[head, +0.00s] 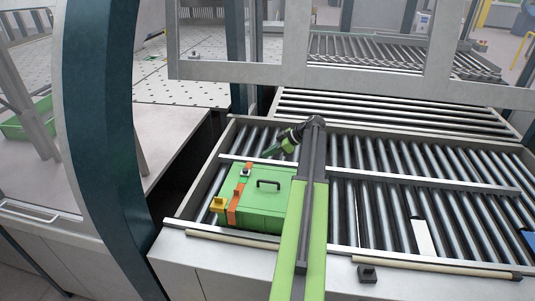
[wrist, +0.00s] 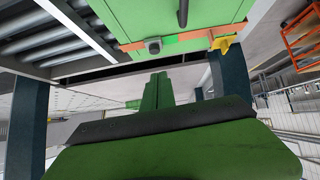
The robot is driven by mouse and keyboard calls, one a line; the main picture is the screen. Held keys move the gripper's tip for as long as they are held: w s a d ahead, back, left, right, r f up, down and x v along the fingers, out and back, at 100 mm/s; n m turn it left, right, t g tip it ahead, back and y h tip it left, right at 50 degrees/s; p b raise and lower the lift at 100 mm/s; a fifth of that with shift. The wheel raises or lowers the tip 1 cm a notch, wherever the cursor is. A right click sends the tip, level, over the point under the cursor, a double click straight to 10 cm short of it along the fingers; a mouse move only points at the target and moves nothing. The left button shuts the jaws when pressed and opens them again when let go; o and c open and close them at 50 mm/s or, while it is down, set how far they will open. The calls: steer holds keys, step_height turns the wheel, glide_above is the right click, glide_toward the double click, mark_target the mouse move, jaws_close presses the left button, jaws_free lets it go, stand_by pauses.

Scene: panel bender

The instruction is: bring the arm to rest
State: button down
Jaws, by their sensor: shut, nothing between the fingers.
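My arm reaches out over the roller conveyor, with its upper link stretched away from me and its end bent back to the left. My gripper (head: 268,153) hangs above the far side of a green box, apart from its handle. In the wrist view my gripper (wrist: 157,90) has its green fingers together, with nothing visible between them.
The green box (head: 262,208) with a black handle and orange and yellow fittings stands on the roller conveyor (head: 375,215). Metal rails border the rollers. A dark teal post (head: 105,140) stands at left. A glazed frame (head: 350,72) crosses behind. Rollers at right are mostly clear.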

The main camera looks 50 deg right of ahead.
steer(key=w+a+f+n+g+y+b, duration=0.1)
steer(key=w+a+f+n+b, duration=0.2)
steer(key=w+a, duration=0.75)
steer(key=w+a+f+n+g+y+b, duration=0.15)
steer(key=w+a+f+b, duration=0.35)
steer(key=a, duration=1)
steer(key=w+a+f+n+g+b, duration=0.1)
steer(key=a+f, duration=0.1)
steer(key=a, duration=0.4)
steer(key=w+a+f+n+g+b, duration=0.1)
steer(key=w+a+f, duration=0.1)
steer(key=a, duration=0.5)
steer(key=s+a+f+m+g+h+b, duration=0.1)
steer(key=s+a+f+g+b, duration=0.25)
steer(key=a, duration=0.75)
steer(key=s+a+f+h+b, duration=0.15)
steer(key=s+a+f, duration=0.35)
steer(key=a, duration=0.6)
steer(key=s+a+f+m+h+b, duration=0.1)
steer(key=s+a+f+m+b, duration=0.1)
steer(key=s+a+f+m, duration=0.15)
steer(key=s+d+m+h, duration=0.3)
steer(key=s+d+m, duration=0.1)
steer(key=m, duration=0.3)
steer(key=shift+d+f+m+g, duration=0.25)
steer(key=shift+d+m+g, duration=0.15)
steer(key=shift+d, duration=0.25)
